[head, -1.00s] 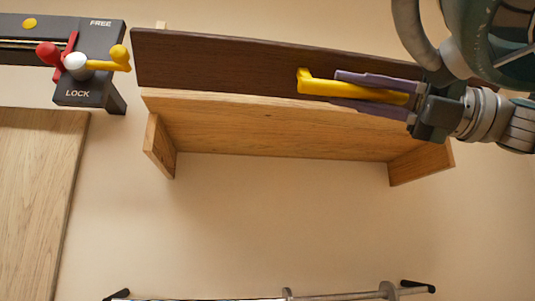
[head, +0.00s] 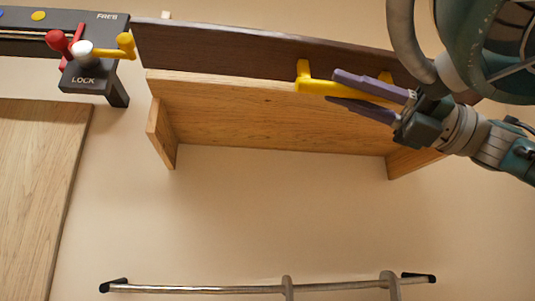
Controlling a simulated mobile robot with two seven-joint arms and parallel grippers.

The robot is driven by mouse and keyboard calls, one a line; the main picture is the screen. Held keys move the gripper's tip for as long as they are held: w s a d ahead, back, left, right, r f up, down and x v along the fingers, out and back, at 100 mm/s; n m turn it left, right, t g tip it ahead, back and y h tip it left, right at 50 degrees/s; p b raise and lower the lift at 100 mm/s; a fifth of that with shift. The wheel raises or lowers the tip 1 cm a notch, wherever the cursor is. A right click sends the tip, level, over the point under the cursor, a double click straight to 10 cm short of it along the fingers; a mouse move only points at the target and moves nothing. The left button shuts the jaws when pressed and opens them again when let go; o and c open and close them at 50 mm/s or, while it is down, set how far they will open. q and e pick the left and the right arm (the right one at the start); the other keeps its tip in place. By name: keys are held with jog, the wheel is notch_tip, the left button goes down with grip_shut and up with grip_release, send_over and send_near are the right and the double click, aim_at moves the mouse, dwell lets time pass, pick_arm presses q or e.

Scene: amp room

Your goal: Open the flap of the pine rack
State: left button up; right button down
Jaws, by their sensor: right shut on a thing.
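The pine rack (head: 265,115) is fixed to the wall, with a pale wooden body and end brackets below. Its dark brown flap (head: 220,47) runs along the upper front and looks tilted. A yellow bar handle (head: 303,75) stands out from the flap toward its right part, with its two posts showing. My right gripper (head: 351,92) comes in from the right and is shut on the handle's bar, one purple finger above it and one below. The gripper and arm hide the flap's right end. My left gripper is not in view.
A dark panel (head: 75,48) marked FREE and LOCK, with red, white and yellow knobs, sits close to the flap's left end. A wooden board (head: 35,190) is at the lower left. A metal rail (head: 220,290) with hooks runs below. The wall between is clear.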

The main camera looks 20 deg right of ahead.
jog(key=c, duration=0.7)
grip_release()
jog(key=shift+c, duration=0.2)
jog(key=shift+s+d+f+b, duration=0.1)
jog(key=shift+d+f+b, duration=0.1)
jog(key=shift+d+b, duration=0.1)
jog(key=b+v, duration=0.3)
jog(key=v, duration=0.6)
jog(key=shift+d+b, duration=0.15)
jog(key=shift+b, duration=0.25)
jog(key=shift+r, duration=0.1)
